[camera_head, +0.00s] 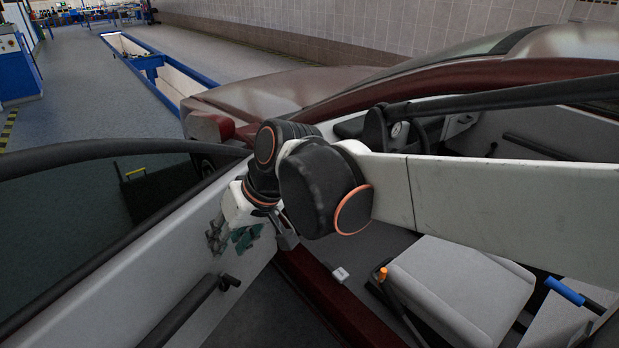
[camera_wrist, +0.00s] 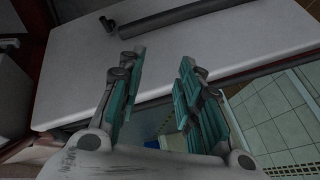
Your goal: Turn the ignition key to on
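I cannot make out the ignition key in either view. The dashboard area of the car lies at the upper middle of the head view, where a small pale dial (camera_head: 397,130) shows, partly behind the car's frame and my arm. My gripper (camera_head: 234,238) is beside the inner panel of the open car door (camera_head: 130,290), left of the seat and away from the dashboard. In the wrist view my gripper (camera_wrist: 162,62) has its two teal-padded fingers spread, with nothing between them, and the pale door panel (camera_wrist: 230,45) beyond.
A dark door handle bar (camera_head: 190,312) sticks out from the door panel. The grey seat (camera_head: 460,285) stands to the right, with an orange-topped lever (camera_head: 382,274) beside it. A small white object (camera_head: 340,274) is near the dark red sill (camera_head: 325,300).

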